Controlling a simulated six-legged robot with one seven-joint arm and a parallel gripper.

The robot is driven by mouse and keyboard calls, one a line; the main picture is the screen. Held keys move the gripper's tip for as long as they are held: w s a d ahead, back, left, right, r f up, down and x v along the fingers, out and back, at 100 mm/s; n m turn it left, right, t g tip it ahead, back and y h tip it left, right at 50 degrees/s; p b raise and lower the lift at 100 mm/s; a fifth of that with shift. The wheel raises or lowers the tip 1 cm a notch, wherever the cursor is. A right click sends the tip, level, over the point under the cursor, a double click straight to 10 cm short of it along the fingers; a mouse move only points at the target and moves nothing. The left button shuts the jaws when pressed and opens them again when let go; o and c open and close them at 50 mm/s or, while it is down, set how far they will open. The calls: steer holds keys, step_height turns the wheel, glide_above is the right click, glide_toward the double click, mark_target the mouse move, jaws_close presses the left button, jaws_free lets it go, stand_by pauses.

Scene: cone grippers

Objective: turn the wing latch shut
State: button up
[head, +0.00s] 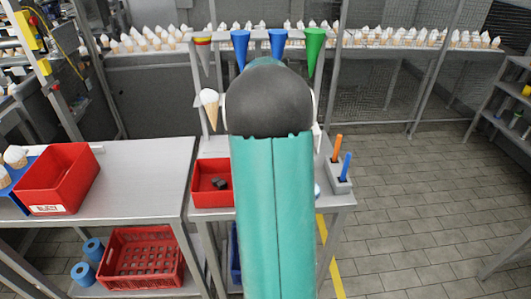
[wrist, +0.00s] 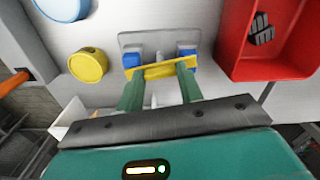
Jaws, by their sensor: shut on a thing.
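The wing latch (wrist: 160,71) is a yellow bar on a grey plate (wrist: 130,40), between two blue blocks (wrist: 131,60). In the wrist view it lies nearly level, its right end a little higher. My gripper (wrist: 160,82) has its two green fingers at the ends of the yellow bar and is shut on it. In the head view my own arm hides the latch and my gripper.
A red bin (wrist: 270,45) with dark pieces stands right of the latch. A yellow round piece (wrist: 88,65) and a blue round piece (wrist: 62,5) are to its left. In the head view, coloured cones (head: 277,45) hang on a rack behind, and tools (head: 346,165) stand at right.

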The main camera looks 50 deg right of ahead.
steer(key=shift+r+m, duration=0.1)
steer(key=shift+m, duration=1)
steer(key=o, duration=1)
step_height(320, 180, up, 14)
steer(key=shift+f, duration=0.15)
